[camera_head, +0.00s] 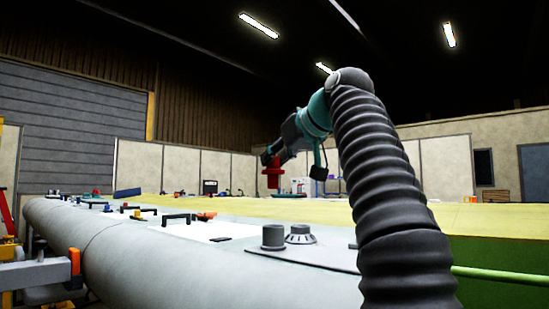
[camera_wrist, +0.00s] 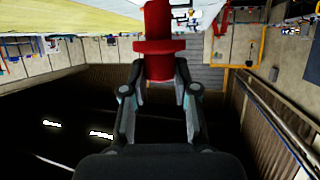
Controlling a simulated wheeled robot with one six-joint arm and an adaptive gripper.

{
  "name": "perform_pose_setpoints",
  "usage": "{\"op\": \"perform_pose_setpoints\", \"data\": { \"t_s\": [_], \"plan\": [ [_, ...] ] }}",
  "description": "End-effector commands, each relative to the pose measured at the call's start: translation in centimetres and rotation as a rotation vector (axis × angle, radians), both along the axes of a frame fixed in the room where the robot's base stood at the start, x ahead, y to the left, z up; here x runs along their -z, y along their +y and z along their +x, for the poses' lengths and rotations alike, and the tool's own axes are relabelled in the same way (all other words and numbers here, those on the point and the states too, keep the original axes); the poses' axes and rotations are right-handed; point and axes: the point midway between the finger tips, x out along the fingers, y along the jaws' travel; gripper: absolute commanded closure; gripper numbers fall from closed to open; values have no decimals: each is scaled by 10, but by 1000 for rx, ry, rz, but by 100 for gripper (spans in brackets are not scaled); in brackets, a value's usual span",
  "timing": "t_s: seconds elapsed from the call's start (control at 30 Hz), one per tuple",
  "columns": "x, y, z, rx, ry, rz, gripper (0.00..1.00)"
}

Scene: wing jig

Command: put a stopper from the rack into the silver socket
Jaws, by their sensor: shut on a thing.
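My gripper (camera_head: 274,158) is shut on a red stopper (camera_head: 271,176) and holds it in the air above the wing. In the wrist view my gripper's two fingers (camera_wrist: 159,78) clasp the red stopper (camera_wrist: 158,46), which has a wide collar and a narrower end pointing away from the palm. In the head view a plain grey cylinder (camera_head: 273,238) and a ridged grey round fitting (camera_head: 300,235) stand on a flat plate (camera_head: 325,254) below the stopper. I cannot tell which one is the silver socket. No rack can be made out clearly.
The pale wing (camera_head: 150,262) carries several black handles (camera_head: 178,217) and small coloured parts. A yellow-topped surface (camera_head: 400,210) lies behind it. An orange-tipped clamp (camera_head: 74,262) stands at the left edge. The air around the stopper is clear.

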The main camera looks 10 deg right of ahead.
Motion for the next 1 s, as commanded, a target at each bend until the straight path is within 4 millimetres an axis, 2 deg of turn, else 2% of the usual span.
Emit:
{"op": "perform_pose_setpoints", "data": {
  "t_s": [0.37,0.8,1.0],
  "plan": [
    [16,1,-1,-2,-1,0,100],
    [58,0,-1,1,-2,-1,100],
    [67,0,-1,1,-1,-1,100]
  ]
}}
